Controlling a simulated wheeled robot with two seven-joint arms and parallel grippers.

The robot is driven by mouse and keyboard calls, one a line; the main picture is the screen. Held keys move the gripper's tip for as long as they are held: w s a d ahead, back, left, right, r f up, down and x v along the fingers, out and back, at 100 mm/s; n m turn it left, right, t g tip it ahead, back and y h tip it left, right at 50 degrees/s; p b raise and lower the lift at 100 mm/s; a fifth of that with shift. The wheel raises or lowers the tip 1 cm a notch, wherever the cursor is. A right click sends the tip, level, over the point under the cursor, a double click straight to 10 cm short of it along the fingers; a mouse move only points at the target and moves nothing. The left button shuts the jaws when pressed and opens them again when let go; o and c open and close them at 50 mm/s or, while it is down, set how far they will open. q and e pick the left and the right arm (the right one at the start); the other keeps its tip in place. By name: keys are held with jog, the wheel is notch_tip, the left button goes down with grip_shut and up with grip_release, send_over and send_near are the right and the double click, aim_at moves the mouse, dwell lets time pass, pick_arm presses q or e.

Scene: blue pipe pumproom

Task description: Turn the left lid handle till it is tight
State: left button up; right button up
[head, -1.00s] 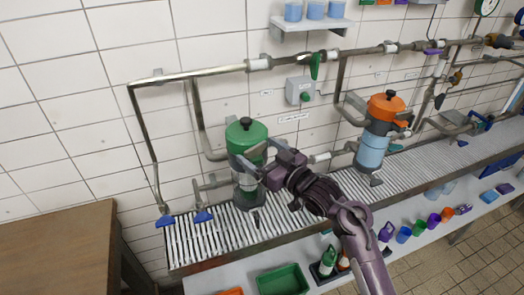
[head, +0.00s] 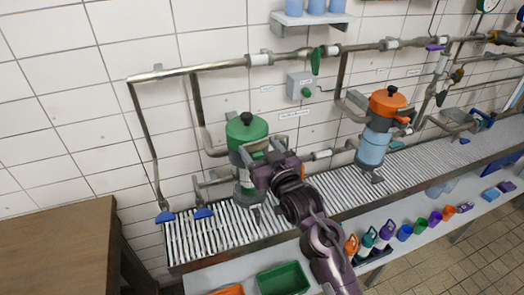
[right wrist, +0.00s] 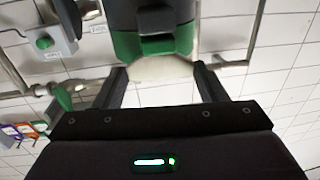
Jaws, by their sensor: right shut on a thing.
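A grey vessel with a green lid (head: 246,128) and a black top knob stands at the left on the slatted drain rack. My right gripper (head: 263,155) is at the front right of this lid and covers much of the vessel's front. It is shut on the lid's handle, which is mostly hidden behind the fingers in the head view. In the right wrist view my two fingers (right wrist: 163,82) stand apart, with the grey and green handle parts (right wrist: 165,42) between and beyond their tips. How tight the lid is cannot be told. My left gripper is not in view.
A second vessel with an orange lid (head: 387,102) stands to the right. Pipes (head: 200,70) run along the tiled wall behind. A lower shelf in front holds a green bin (head: 283,279), bottles and cups. A wooden table (head: 60,245) is at the left.

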jog(key=shift+a+m+t+h, duration=0.15)
jog(key=shift+m+t+h, duration=0.25)
jog(key=shift+m+h, duration=0.5)
jog(key=o, duration=1)
jog(key=shift+s, duration=0.15)
jog(key=shift+s+f+b, duration=0.15)
jog(key=shift+s+b, duration=0.1)
jog(key=shift+b, duration=0.1)
jog(key=b+v, duration=0.2)
jog(key=v, duration=0.5)
jog(key=shift+b, duration=0.3)
